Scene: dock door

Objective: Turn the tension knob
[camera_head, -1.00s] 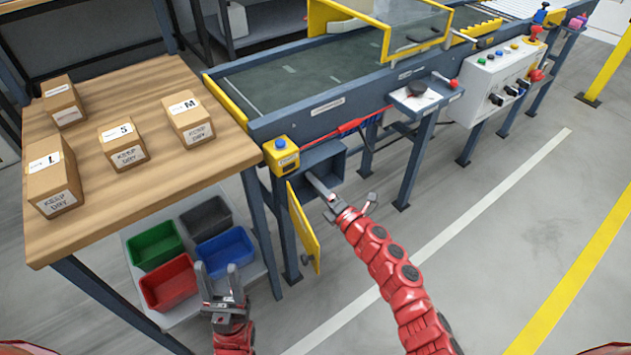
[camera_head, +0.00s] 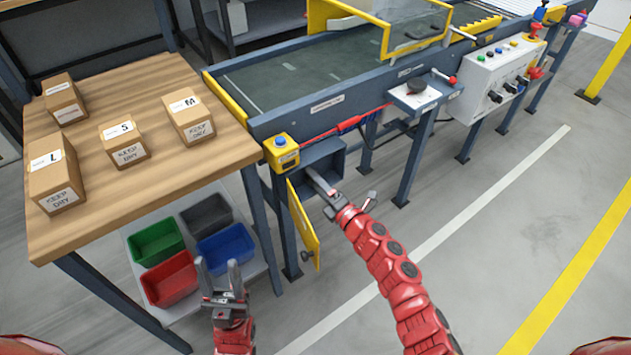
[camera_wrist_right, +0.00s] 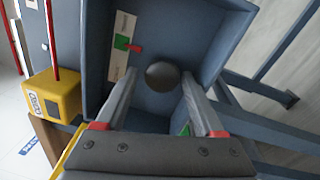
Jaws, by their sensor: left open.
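A dark round knob (camera_wrist_right: 162,76) sits on the back wall inside a blue-grey open box (camera_head: 334,151) under the conveyor's near end. I take it for the tension knob. Beside it is a pale label strip (camera_wrist_right: 122,48) with a green patch and a red pointer. The box's yellow door (camera_head: 303,226) hangs open. My right gripper (camera_wrist_right: 157,88) reaches into the box with its fingers apart, their tips on either side of the knob in the picture; I cannot tell whether they touch it. My left gripper (camera_head: 220,272) is open and empty, low in front of the bins.
A yellow button box (camera_head: 281,152) is mounted just above the opening. The wooden table (camera_head: 200,75) with several cartons stands left, with coloured bins (camera_head: 170,279) on a shelf below. A white control panel (camera_head: 494,80) is at right. The floor at right is clear.

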